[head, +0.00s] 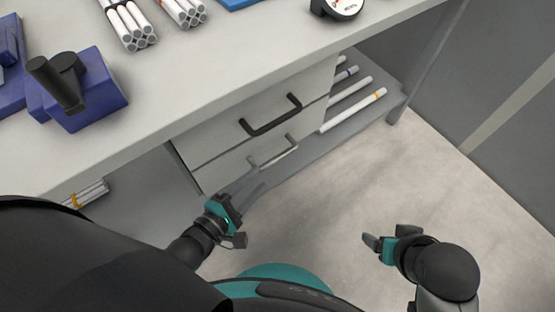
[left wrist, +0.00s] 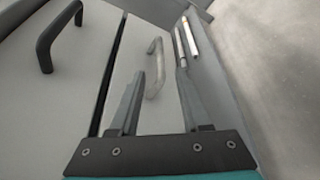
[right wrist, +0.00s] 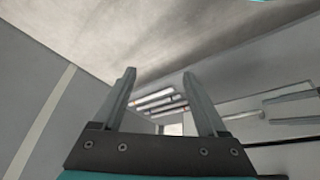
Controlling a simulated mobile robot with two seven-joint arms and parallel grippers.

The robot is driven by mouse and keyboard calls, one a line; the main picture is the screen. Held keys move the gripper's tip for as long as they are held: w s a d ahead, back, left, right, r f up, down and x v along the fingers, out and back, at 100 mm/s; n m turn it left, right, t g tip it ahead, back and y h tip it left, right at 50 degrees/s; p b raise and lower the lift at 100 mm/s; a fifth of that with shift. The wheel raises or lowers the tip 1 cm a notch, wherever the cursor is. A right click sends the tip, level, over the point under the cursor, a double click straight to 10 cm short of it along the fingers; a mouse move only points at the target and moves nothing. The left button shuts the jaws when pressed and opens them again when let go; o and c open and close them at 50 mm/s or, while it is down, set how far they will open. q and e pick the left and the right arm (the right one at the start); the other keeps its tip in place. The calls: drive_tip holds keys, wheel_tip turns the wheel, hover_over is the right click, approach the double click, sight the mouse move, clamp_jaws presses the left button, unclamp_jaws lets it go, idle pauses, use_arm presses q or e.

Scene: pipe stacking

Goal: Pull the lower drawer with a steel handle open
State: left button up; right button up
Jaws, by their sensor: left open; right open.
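The lower drawer (head: 222,171) is a pale grey front under the workbench, with a steel handle (head: 274,152). It looks shut. The upper drawer (head: 215,136) above it has a black handle (head: 271,116). My left gripper (head: 258,186) is in front of the lower drawer, open. In the left wrist view the steel handle (left wrist: 154,68) shows beyond and between the two fingers, nearer the left finger. I cannot tell whether a finger touches it. My right gripper (head: 372,246) is open and empty over the floor at the right, away from the drawers.
Several pipes (head: 352,110) lie on the low shelf right of the drawers. Pipe bundles (head: 128,24), a blue vise (head: 88,95) and a gauge (head: 342,8) are on the benchtop (head: 200,75). A bench leg (head: 425,75) stands at the right. The floor (head: 330,200) in front is clear.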

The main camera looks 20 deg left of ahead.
sight(274, 163)
use_arm(q)
drive_tip(key=x, duration=0.2)
drive_tip(key=shift+w+d+f+b, duration=0.1)
drive_tip(key=shift+w+f+b, duration=0.1)
drive_tip(key=shift+b, duration=0.2)
drive_tip(key=shift+b+x, duration=0.5)
drive_tip(key=shift+x, duration=0.7)
drive_tip(key=shift+b+x, duration=0.55)
drive_tip(key=shift+x, duration=0.6)
drive_tip(key=shift+w+d, duration=0.2)
drive_tip(key=shift+w, duration=0.3)
drive_tip(key=shift+w+d+f+b, duration=0.15)
drive_tip(key=shift+w+d+b, duration=0.05)
drive_tip(key=shift+w+b, duration=0.45)
use_arm(e)
drive_tip(key=w+a+r+t+y, duration=0.1)
drive_tip(key=w+a+t+y, duration=0.2)
drive_tip(key=w+a+t, duration=0.2)
drive_tip(key=shift+w+a+n+t+y, duration=0.25)
drive_tip(key=shift+a+t, duration=0.45)
drive_tip(key=shift+a, duration=0.45)
drive_tip(key=shift+r, duration=0.15)
use_arm(q)
drive_tip(key=shift+c, duration=0.4)
clamp_jaws()
